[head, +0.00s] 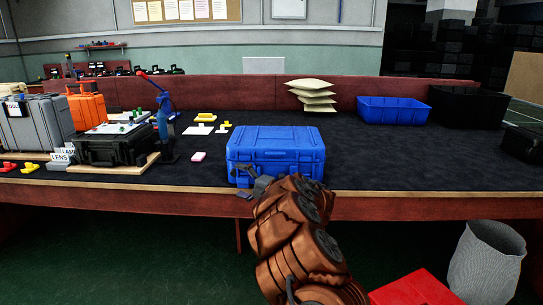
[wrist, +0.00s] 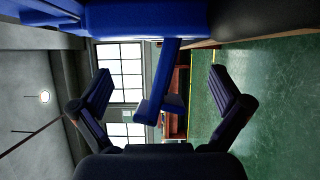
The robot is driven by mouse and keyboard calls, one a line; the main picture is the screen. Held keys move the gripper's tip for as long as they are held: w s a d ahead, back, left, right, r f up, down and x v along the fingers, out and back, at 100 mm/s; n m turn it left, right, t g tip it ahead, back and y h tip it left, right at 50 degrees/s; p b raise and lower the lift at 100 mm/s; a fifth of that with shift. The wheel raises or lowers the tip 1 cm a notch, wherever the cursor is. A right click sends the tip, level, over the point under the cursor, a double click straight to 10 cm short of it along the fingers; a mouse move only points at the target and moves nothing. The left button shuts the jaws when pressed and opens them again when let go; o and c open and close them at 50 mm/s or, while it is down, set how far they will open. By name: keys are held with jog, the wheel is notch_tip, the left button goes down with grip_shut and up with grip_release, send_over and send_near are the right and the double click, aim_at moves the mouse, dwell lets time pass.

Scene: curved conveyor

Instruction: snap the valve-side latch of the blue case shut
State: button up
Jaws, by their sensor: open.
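The blue case (head: 275,145) stands closed-looking near the front edge of the bench, with its front toward me. My gripper (head: 250,187) is at the left part of its front, low down, and covers some of it. In the wrist view, which is turned sideways, the blue case (wrist: 145,18) fills the top. A blue latch (wrist: 168,75) sticks out from it, swung away from the case, with a wider end. My gripper (wrist: 162,85) is open, with one finger on each side of the latch, apart from both. I cannot make out the valve.
A blue bin (head: 393,110) and a black bin (head: 466,106) stand at the back right. A black case (head: 108,148) and a grey case (head: 35,122) stand at the left. A blue press-like tool (head: 164,118) is left of the blue case.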

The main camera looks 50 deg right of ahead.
aim_at(242, 187)
jog(key=shift+s, duration=0.1)
jog(key=shift+s+a+f+b, duration=0.1)
jog(key=shift+s+a+b, duration=0.3)
jog(key=shift+s+a, duration=0.25)
jog(key=shift+s+a+f+b, duration=0.1)
jog(key=shift+s+a+b, duration=0.3)
jog(key=shift+s, duration=0.4)
jog(key=shift+s+a+r, duration=0.1)
jog(key=shift+s+a, duration=0.65)
jog(key=shift+s, duration=0.3)
